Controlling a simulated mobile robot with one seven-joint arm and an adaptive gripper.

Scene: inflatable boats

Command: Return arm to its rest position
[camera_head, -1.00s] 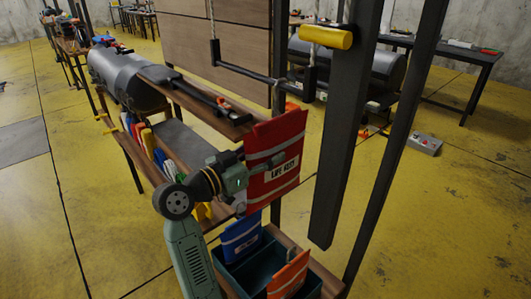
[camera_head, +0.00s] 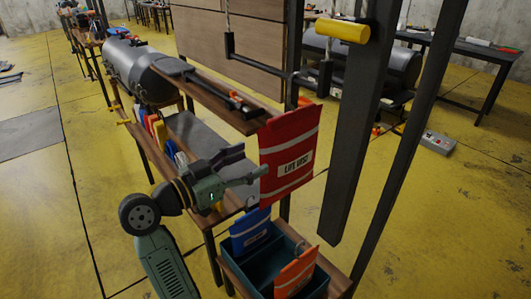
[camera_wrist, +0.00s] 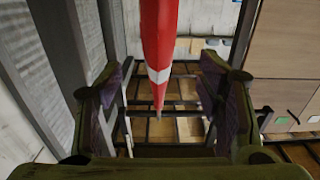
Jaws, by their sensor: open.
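My gripper (camera_head: 253,163) is open and empty in the head view, left of a red life vest (camera_head: 288,157) with pale stripes and a "LIFE VEST" label. The vest hangs at the end of the upper shelf, and one finger reaches close to its left edge. In the wrist view, my gripper (camera_wrist: 165,105) has its two purple-padded fingers wide apart. The red vest (camera_wrist: 160,40) shows edge-on between them, with clear gaps on both sides. My green arm is bent at the lower left in the head view.
A dark green bin (camera_head: 263,267) below holds a blue vest (camera_head: 250,233) and an orange vest (camera_head: 296,272). Shelves (camera_head: 210,100) with a grey tank (camera_head: 130,70) stand behind my arm. Dark posts (camera_head: 352,150) rise at right. Yellow floor at left is open.

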